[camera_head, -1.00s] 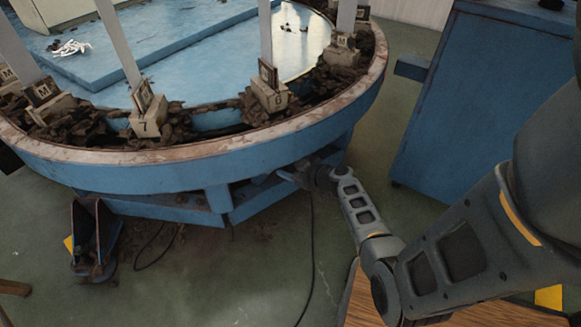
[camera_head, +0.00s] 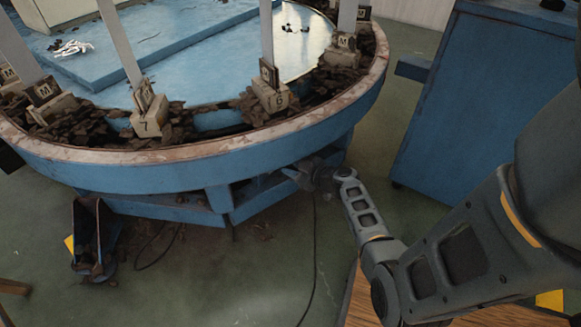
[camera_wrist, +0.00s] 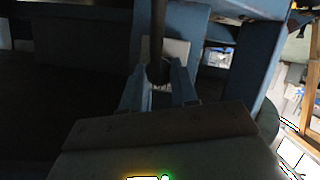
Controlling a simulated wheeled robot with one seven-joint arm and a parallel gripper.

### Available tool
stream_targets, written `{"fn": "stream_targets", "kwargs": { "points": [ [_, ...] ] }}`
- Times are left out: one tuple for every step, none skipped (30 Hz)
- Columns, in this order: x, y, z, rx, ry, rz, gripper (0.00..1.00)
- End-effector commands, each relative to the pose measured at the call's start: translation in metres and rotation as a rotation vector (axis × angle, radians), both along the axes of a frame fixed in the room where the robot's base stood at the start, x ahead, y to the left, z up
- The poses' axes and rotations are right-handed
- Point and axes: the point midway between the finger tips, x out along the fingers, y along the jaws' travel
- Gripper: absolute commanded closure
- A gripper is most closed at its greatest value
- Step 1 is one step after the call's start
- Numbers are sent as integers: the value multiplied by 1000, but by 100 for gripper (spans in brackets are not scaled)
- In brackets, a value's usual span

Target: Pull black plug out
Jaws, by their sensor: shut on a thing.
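My gripper (camera_head: 304,174) is under the rim of the round blue table, beside its base, and mostly in shadow in the head view. In the wrist view its two blue-grey fingers (camera_wrist: 158,84) close from both sides on a dark piece, the black plug (camera_wrist: 158,72). A dark cord (camera_wrist: 158,30) runs up the picture from it. A pale plate (camera_wrist: 178,50) shows just behind the fingers; I cannot tell whether the plug touches it. In the head view the black cord (camera_head: 315,240) hangs from near my gripper to the floor.
The round blue table (camera_head: 200,166) overhangs my gripper. A blue cabinet (camera_head: 475,110) stands to the right, with open green floor between. A wooden surface (camera_head: 480,315) lies below my arm.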

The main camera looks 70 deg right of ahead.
Motion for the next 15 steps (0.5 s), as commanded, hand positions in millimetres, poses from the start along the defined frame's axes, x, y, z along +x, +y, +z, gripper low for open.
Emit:
{"fn": "stream_targets", "kwargs": {
  "points": [
    [-1,0,0,0,0,0,100],
    [-2,0,0,0,0,-1,100],
    [-3,1,0,-1,-1,-1,100],
    [-4,1,0,-1,-1,-1,100],
    [-5,1,0,0,0,-1,100],
    [-6,1,0,0,0,-1,100],
    [-7,1,0,0,0,-1,100],
    [-7,1,0,0,0,-1,100],
    [-9,2,0,0,0,-1,100],
    [-9,2,0,0,0,0,100],
    [-10,3,0,0,0,0,100],
    [-11,3,0,0,0,0,100],
    [-12,3,0,0,0,0,100],
    [-13,3,0,0,0,0,100],
    [-14,4,0,0,1,-1,100]
  ]
}}
